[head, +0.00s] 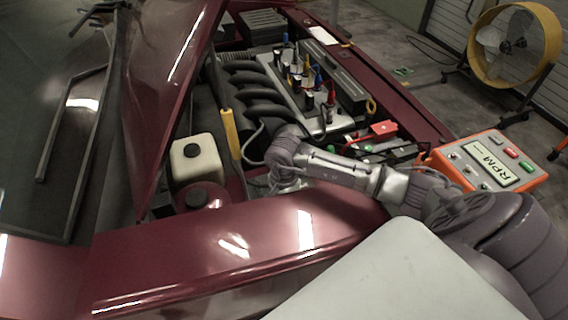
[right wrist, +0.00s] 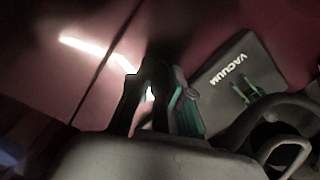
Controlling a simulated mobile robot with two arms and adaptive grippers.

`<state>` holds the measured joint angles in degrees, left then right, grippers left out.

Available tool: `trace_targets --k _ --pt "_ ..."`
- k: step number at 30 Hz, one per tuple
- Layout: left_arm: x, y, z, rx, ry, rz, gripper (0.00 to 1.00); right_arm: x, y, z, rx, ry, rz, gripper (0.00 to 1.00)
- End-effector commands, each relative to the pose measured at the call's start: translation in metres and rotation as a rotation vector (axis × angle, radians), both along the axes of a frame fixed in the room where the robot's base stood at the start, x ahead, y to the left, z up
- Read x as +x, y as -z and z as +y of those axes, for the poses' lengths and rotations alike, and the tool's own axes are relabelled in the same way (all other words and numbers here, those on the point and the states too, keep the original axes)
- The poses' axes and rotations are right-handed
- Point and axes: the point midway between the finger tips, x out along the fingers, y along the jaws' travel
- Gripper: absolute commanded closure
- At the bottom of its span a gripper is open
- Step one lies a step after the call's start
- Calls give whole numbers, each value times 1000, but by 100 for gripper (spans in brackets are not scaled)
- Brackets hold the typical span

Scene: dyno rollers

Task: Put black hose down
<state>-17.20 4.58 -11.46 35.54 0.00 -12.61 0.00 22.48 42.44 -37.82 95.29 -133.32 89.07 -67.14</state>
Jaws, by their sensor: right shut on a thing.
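My right arm reaches in from the right in the head view, over the front edge of the open engine bay. My right gripper (head: 287,182) is low in the bay, mostly hidden behind its own wrist. In the right wrist view its dark fingers (right wrist: 155,88) are close together, shut on what seems to be the black hose; the grip point is dark and blurred. A dark curved hose (right wrist: 268,112) loops at the right of that view, beside a black box marked VACUUM (right wrist: 238,75). I cannot make out the held hose in the head view. My left gripper is not in view.
A white reservoir (head: 196,158) and a yellow-gripped prop rod (head: 230,132) stand left of my gripper. The engine (head: 262,85) is behind. An orange RPM box (head: 490,162) sits at the right. The red front panel (head: 225,245) lies before the bay.

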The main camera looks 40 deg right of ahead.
Motion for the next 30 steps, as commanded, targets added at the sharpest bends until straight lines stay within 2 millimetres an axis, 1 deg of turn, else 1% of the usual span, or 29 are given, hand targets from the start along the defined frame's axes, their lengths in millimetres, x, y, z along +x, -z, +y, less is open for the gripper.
trace_targets --k 2,3,4,5,13,16,17,20,27,30 --pt "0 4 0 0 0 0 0 0 4 0 -1 0 0 100" --pt "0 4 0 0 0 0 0 0 3 0 0 0 0 78" --pt "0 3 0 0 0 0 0 0 2 0 0 0 0 73" --pt "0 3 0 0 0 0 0 0 2 0 0 0 0 71" --pt "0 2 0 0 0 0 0 0 2 0 0 0 0 71" --pt "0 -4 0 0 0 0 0 0 -4 0 1 0 0 71" --pt "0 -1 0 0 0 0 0 1 -5 0 0 0 -2 71" --pt "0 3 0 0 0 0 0 2 -19 -1 -1 -1 -5 71" --pt "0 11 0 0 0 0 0 2 -72 -1 -1 -2 -7 71" --pt "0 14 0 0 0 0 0 2 -91 0 0 -1 -6 71"
